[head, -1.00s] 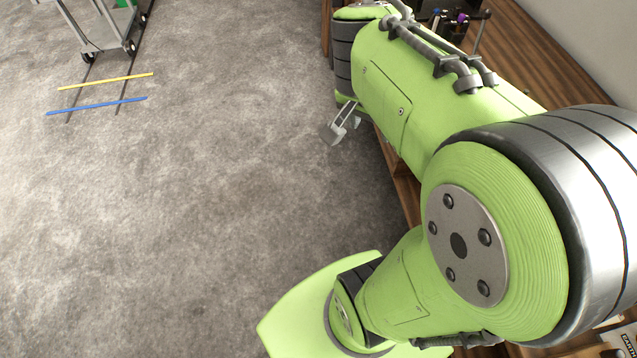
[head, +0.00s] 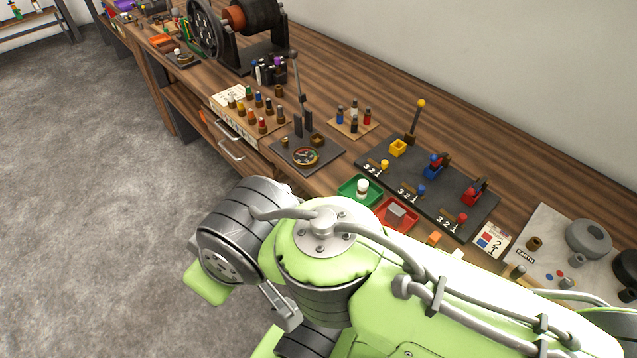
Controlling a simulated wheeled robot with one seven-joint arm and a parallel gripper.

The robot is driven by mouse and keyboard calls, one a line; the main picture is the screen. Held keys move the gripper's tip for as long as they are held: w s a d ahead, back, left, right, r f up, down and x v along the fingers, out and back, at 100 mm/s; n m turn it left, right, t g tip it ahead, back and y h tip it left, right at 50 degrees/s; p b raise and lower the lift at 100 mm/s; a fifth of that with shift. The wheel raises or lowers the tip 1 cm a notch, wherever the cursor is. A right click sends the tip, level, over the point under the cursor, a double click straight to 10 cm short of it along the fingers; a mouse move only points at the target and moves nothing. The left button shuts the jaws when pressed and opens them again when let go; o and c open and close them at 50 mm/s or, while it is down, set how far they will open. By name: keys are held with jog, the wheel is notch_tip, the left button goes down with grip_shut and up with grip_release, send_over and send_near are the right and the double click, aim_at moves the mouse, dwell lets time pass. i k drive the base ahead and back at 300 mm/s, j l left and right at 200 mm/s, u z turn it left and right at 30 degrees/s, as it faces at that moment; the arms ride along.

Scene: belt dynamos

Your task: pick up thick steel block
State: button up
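A small grey metal block (head: 396,211) lies in a red tray (head: 388,226) near the front edge of the wooden bench. It looks like the steel block, though its thickness is hard to judge from here. My gripper (head: 281,306) shows only in part as a grey finger-like piece below my wrist. It is over the floor side, in front of the bench, to the left of the red tray and apart from it. The rest of it is hidden by my arm, so its opening does not show.
A green tray (head: 350,189) with a white-topped item stands beside the red tray. Behind them is a dark switch board (head: 425,185) with yellow, blue and red parts. Peg racks, a gauge plate (head: 306,154) and a large wheel machine (head: 240,30) stand farther left. Open floor lies left.

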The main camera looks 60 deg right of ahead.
aim_at(394, 215)
jog(key=z, duration=2.9)
jog(key=j+z, duration=0.4)
jog(key=j, duration=0.6)
jog(key=j+z, duration=0.35)
jog(key=j, duration=0.7)
